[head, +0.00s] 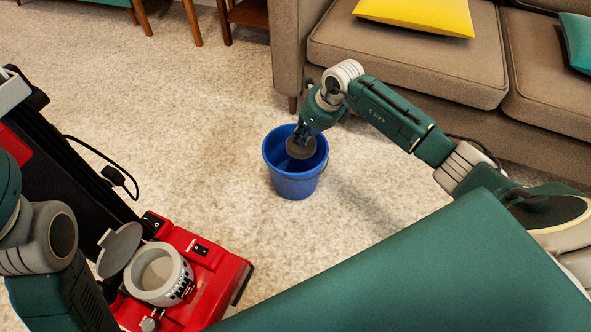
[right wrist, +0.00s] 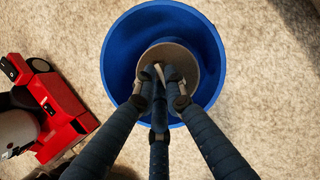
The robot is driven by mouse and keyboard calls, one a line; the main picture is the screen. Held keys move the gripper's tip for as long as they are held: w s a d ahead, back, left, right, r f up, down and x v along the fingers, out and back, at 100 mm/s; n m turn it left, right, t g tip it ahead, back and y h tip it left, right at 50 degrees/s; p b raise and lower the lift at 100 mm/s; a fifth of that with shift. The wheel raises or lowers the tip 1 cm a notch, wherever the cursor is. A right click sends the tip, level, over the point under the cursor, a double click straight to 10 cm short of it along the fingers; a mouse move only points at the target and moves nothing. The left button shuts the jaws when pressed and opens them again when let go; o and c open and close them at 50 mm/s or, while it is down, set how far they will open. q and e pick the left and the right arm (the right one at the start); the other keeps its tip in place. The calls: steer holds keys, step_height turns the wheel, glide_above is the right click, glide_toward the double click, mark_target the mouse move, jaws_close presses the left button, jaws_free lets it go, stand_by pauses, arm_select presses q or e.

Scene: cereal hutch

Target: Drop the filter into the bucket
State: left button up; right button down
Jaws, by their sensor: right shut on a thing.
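The filter (head: 301,149) is a grey-brown round disc in the head view. My right gripper (head: 302,136) is shut on it from above and holds it over the mouth of the blue bucket (head: 293,186). The bucket stands upright on the carpet. In the right wrist view, the filter (right wrist: 188,60) lies within the outline of the bucket (right wrist: 112,62), under my closed fingers (right wrist: 160,73). How far it is above the bucket's bottom I cannot tell. My left arm shows at the left edge of the head view, but its gripper does not show.
A red machine (head: 222,276) with an open round grey port (head: 158,272) and raised lid (head: 119,248) stands at the lower left. A brown sofa (head: 410,62) with a yellow cushion (head: 415,14) is behind the bucket. Carpet (head: 170,90) left of the bucket is clear.

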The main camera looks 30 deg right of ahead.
steer(key=c, duration=1.7)
jaws_free()
steer(key=shift+c, duration=0.2)
steer(key=shift+r, duration=0.1)
steer(key=v, duration=1.2)
steer(key=shift+s, duration=0.1)
